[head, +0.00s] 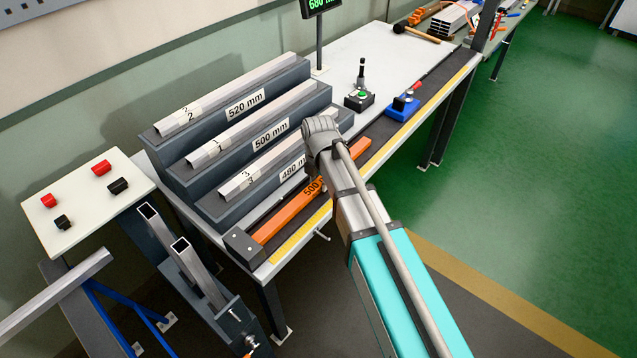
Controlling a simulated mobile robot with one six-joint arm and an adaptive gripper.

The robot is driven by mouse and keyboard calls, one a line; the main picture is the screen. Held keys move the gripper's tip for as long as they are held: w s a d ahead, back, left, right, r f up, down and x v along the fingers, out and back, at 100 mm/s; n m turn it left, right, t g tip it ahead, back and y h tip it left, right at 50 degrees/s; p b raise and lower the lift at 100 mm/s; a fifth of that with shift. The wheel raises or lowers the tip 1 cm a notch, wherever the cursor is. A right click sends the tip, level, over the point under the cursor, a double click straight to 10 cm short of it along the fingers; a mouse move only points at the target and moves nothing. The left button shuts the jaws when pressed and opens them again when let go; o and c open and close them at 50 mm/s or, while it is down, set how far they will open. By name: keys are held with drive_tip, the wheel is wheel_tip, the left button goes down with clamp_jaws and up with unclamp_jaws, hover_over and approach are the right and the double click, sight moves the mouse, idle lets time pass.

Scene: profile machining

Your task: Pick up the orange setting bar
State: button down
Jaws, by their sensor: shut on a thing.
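The orange setting bar (277,222) lies lengthwise along the front of the bench, in front of the stepped rack. Black "500" lettering shows on it near my arm. Its left end is near a dark end block (243,246), and its far end shows to the right of my arm. My gripper (321,130) is at the bar's middle part in the picture, shut on the bar. My arm hides the fingertips and the middle of the bar, so I cannot see whether the bar is clear of the bench.
A stepped rack (180,176) holds metal profiles labelled 520, 500 and 480 mm. A pale panel (85,208) with red and black knobs is at left. Green floor is free at right.

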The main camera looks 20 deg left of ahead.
drive_tip(key=shift+w+d+r+p, duration=0.2)
drive_tip(key=shift+w+r+p, duration=0.1)
drive_tip(key=shift+r+p, duration=0.15)
drive_tip(key=w+d+r+p, duration=0.2)
drive_tip(key=w, duration=0.1)
drive_tip(key=w+d+r+p, duration=0.2)
drive_tip(key=w, duration=0.1)
drive_tip(key=w+d+r+p, duration=0.2)
drive_tip(key=w+d, duration=0.1)
drive_tip(key=shift+r, duration=0.15)
drive_tip(key=shift+w+d+r+p, duration=0.3)
drive_tip(key=shift+w+d, duration=0.25)
drive_tip(key=shift+w, duration=0.05)
